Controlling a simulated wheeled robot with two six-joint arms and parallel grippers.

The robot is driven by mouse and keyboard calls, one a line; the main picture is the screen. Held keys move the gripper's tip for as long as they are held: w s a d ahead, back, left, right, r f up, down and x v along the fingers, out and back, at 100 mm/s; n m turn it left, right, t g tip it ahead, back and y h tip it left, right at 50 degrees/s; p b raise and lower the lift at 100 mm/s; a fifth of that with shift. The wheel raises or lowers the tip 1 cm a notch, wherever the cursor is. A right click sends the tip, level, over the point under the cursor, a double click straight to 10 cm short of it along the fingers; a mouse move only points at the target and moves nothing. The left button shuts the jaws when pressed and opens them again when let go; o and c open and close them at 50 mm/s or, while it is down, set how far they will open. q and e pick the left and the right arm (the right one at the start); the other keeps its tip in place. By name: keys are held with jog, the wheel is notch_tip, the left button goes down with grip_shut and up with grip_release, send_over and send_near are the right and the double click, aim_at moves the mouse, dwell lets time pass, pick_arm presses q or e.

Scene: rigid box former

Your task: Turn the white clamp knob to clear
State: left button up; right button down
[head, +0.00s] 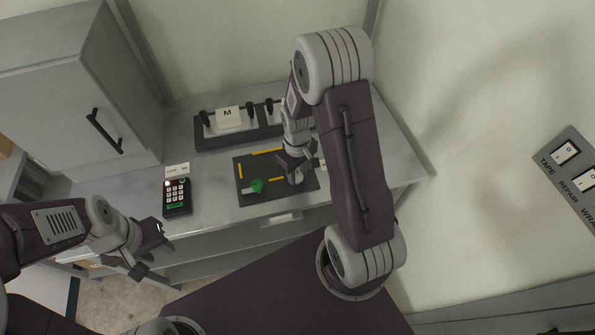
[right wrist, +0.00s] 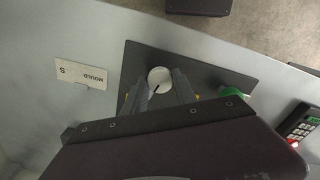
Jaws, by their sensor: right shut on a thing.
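The white clamp knob (right wrist: 159,79) shows in the right wrist view as a round top with a dark pointer line, on a dark plate (right wrist: 215,73). My right gripper (right wrist: 160,88) is shut on the knob, one finger on each side. In the head view my right gripper (head: 293,165) hangs over the right part of the dark plate (head: 245,171) and hides most of the knob. A green knob (head: 257,186) sits on the same plate, to the left. My left gripper (head: 148,253) is in front of the counter, away from the plate, with its fingers apart and nothing between them.
A keypad box (head: 177,197) with a red light stands left of the plate. A dark rack (head: 204,134) with a card marked M is behind it. A grey cabinet (head: 75,95) is at the left. A wall panel (head: 571,172) with switches is at the right.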

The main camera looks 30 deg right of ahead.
jog(key=m+p, duration=0.1)
jog(key=m, duration=0.2)
jog(key=shift+m, duration=0.3)
jog(key=m, duration=0.3)
jog(key=shift+m+p, duration=0.3)
jog(key=m, duration=0.3)
jog(key=shift+m+p, duration=0.6)
jog(key=shift+m, duration=1.8)
jog(key=c, duration=1)
grip_release()
